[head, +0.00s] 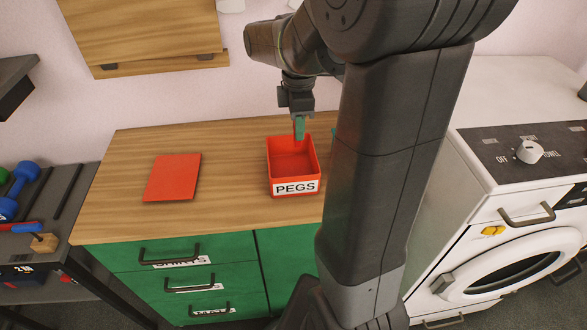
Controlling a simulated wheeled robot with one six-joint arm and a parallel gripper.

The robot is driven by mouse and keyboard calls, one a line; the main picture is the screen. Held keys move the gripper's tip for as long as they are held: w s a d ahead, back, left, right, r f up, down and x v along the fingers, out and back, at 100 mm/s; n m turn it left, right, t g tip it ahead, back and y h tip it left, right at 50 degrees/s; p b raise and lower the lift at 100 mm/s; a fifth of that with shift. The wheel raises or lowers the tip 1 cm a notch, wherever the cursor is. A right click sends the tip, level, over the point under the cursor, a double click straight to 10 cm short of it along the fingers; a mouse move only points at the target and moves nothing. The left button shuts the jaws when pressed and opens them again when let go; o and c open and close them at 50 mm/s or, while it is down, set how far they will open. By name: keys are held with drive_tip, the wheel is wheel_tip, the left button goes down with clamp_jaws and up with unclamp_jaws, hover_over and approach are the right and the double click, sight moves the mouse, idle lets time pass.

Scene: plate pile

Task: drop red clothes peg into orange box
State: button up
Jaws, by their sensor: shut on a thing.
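The open orange-red box (294,187) with a PEGS label stands on the wooden worktop, right of the middle of its clear part. My gripper (299,130) points down above the box's back part. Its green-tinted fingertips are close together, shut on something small. I cannot clearly make out the red clothes peg between them, as the box's red inside lies behind. No peg can be made out inside the box.
A flat red board or book (173,177) lies on the worktop (228,203) left of the box. A sliver of a teal thing (333,134) shows beside my arm, mostly hidden. A washing machine (500,190) stands right, a dark rack with dumbbells (22,185) left.

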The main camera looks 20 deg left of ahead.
drive_tip(key=shift+f+b, duration=2.2)
drive_tip(key=shift+f, duration=0.6)
drive_tip(key=shift+r, duration=0.1)
drive_tip(key=o, duration=1)
wheel_tip(320, 180, up, 14)
drive_tip(key=shift+f+p, duration=0.1)
drive_tip(key=shift+p, duration=0.75)
